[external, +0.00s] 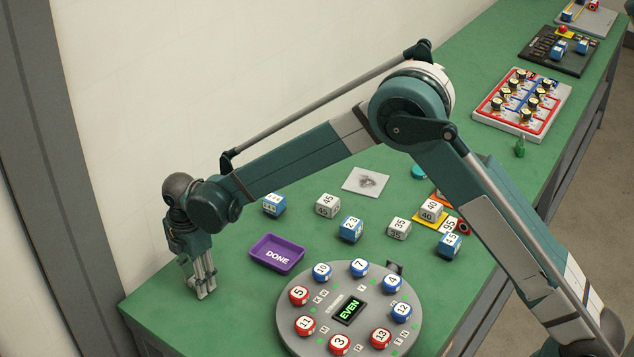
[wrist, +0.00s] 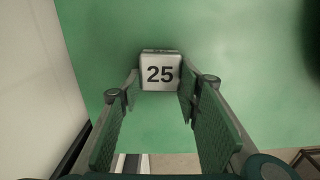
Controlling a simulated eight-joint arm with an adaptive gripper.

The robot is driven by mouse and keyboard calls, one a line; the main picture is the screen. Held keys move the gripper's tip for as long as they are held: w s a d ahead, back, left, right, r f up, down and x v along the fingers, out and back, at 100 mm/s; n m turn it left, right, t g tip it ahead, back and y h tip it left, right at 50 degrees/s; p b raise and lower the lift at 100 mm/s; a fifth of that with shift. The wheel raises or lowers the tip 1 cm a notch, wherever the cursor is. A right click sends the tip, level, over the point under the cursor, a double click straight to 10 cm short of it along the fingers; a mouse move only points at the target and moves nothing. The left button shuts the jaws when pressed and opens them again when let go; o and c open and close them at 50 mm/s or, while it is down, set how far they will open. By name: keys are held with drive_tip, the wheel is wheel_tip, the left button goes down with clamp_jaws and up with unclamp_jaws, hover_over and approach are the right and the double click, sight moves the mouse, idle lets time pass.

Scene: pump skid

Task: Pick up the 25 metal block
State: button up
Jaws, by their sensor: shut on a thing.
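The 25 metal block (wrist: 160,74) shows a pale face with a dark "25" in the wrist view, between the fingertips of my gripper (wrist: 159,90). My gripper is shut on it, with a green pad on each side. In the external view my gripper (external: 202,290) points down over the left end of the green table, left of the purple DONE tray (external: 272,263). The block is hard to make out there among the fingers. I cannot tell whether it touches the table.
A round grey dial (external: 300,335) with numbered red and blue pucks stands at the front. Several numbered blocks, such as the metal 45 block (external: 327,206), stand behind it. A wall runs along the back. The table's left edge is close to my gripper.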

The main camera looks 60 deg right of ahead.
drive_tip(key=shift+r, duration=0.15)
wheel_tip(320, 180, up, 10)
drive_tip(key=shift+p, duration=0.45)
drive_tip(key=shift+d, duration=0.1)
idle(0.6)
